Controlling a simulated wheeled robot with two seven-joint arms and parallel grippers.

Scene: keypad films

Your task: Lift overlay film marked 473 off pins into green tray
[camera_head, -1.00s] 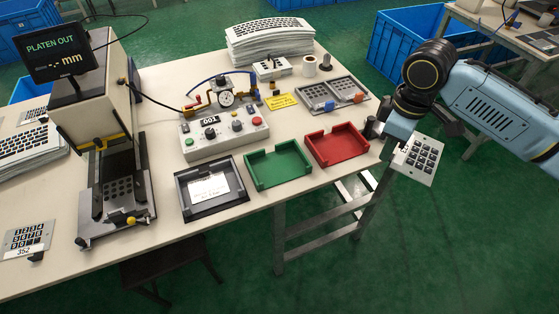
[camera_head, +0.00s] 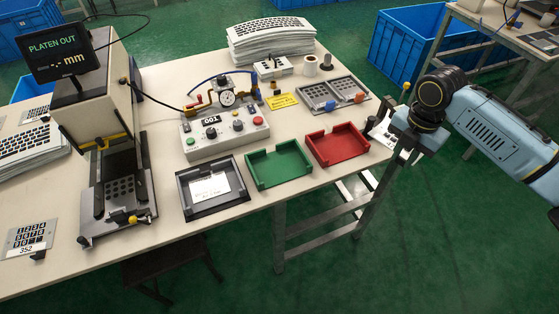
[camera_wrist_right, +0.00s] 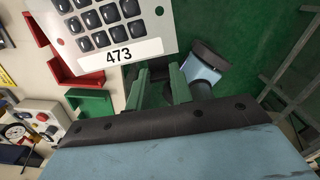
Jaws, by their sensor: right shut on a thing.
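The film marked 473 (camera_wrist_right: 118,57) is a light grey sheet with dark keys and a white label, in the right wrist view. My right gripper (camera_wrist_right: 160,82) is shut on it near the label edge. In the head view my right gripper (camera_head: 392,133) is off the table's right end, beside the red tray; the film there is mostly hidden or nearly edge-on. The green tray (camera_head: 250,172) stands empty on the table, left of the gripper. The press plate (camera_head: 122,192) at left has a dark key grid. My left gripper is not in view.
An empty red tray (camera_head: 340,143) lies between the green tray and my right gripper. A dark-framed tray (camera_head: 183,200) with a paper is left of the green one. A control box (camera_head: 230,140) stands behind. A film marked 352 (camera_head: 26,237) lies front left.

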